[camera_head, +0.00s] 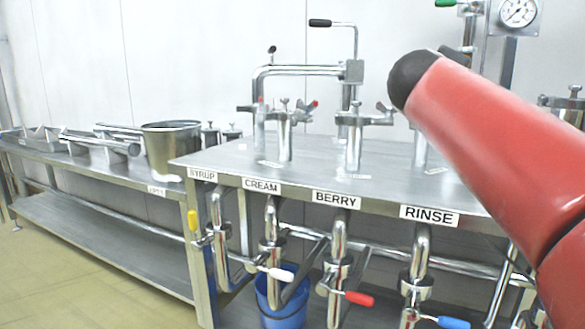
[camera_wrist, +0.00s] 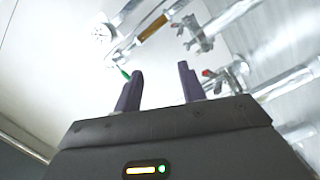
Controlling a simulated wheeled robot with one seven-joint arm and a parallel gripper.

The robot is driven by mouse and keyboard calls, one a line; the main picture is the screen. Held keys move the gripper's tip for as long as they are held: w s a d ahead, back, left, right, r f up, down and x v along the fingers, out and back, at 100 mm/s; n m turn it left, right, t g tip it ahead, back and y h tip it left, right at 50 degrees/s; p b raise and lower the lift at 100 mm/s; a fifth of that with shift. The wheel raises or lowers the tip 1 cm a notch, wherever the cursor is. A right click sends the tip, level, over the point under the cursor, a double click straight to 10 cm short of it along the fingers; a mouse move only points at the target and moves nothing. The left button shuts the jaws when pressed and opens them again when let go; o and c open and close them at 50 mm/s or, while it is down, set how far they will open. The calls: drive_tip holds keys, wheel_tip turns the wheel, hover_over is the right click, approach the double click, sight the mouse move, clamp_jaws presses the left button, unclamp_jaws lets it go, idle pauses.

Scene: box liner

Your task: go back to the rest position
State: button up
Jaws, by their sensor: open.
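My gripper (camera_wrist: 160,92) shows in the wrist view with its two dark purple fingers apart and nothing between them. It points up towards the pale wall and the pipework, and no finger visibly touches anything. In the head view my red arm rises at the right, and the gripper itself is not seen there.
A steel bench (camera_head: 185,160) carries valves and pipes. Labels read SYRUP, CREAM, BERRY and RINSE (camera_head: 429,216). Below hang coloured handles, including a red one (camera_head: 359,298), and a blue bucket (camera_head: 283,300). A steel pot (camera_head: 171,150) stands left; a gauge (camera_head: 518,11) is upper right.

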drive_tip(key=s+a+f+m+g+y, duration=0.2)
drive_tip(key=s+f, duration=0.6)
drive_tip(key=f, duration=0.5)
drive_tip(key=s+a+f+m+g+y+p, duration=0.1)
drive_tip(key=s+a+f+g+y, duration=0.3)
drive_tip(key=s+f, duration=0.5)
drive_tip(key=s+a+f+m+g+y+p, duration=0.1)
drive_tip(key=s+a+f+m+g+y, duration=0.1)
drive_tip(key=s+f, duration=0.7)
drive_tip(key=a+f+m+y, duration=0.1)
drive_tip(key=a+f+y, duration=0.1)
drive_tip(key=f, duration=0.5)
drive_tip(key=shift+a+f+g, duration=0.4)
drive_tip(key=shift+a, duration=0.2)
